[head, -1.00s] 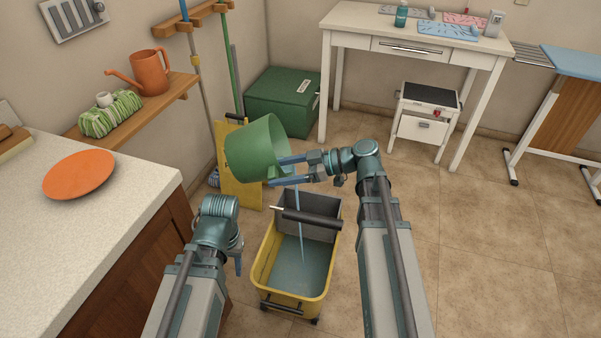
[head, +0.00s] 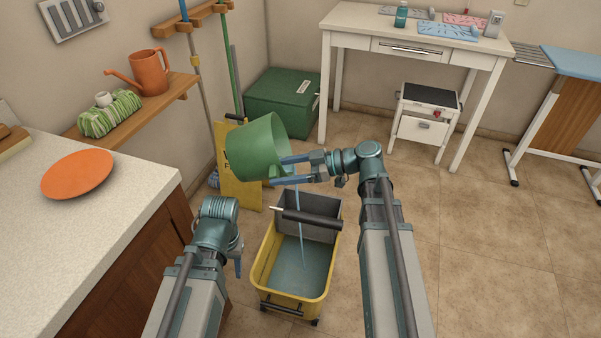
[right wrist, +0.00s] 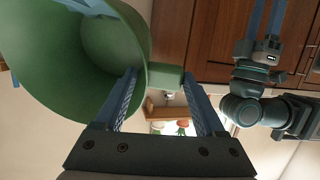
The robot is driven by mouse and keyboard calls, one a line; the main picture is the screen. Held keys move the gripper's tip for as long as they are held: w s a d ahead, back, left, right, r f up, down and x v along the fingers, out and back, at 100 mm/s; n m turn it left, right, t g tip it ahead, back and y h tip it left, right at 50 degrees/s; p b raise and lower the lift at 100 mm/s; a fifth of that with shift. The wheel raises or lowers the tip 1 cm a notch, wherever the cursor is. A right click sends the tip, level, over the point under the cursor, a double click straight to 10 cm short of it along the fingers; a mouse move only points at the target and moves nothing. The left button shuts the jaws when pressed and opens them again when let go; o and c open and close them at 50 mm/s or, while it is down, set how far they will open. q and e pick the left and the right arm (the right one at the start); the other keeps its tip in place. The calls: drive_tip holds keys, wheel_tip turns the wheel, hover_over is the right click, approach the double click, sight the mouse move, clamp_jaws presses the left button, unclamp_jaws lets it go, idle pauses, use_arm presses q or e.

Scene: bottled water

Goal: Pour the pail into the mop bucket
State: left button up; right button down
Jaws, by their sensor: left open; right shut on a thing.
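The green pail (head: 255,148) is tipped in the air, its mouth toward the right and down, above the mop bucket's back end. My right gripper (head: 288,170) is shut on a small green part at its side, which shows between the fingers in the right wrist view (right wrist: 166,77). A thin stream of water (head: 300,225) falls from the pail into the yellow mop bucket (head: 262,262). The bucket stands on the floor with greyish water inside and a dark wringer at its back. My left gripper (head: 238,266) hangs open and empty, left of the bucket.
A counter (head: 130,215) with an orange plate (head: 77,174) is at the left. A yellow board (head: 240,190) and a green box (head: 285,100) stand behind the pail. A white table (head: 400,30) is at the back.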

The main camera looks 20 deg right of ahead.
drive_tip(key=shift+s+d+r+t+y+b, duration=0.15)
drive_tip(key=shift+d+y+b, duration=0.25)
drive_tip(key=shift+d+b, duration=0.25)
drive_tip(key=shift+s+d+t+y+b, duration=0.15)
drive_tip(key=shift+d+y+b, duration=0.3)
drive_tip(key=shift+b, duration=0.25)
idle(0.9)
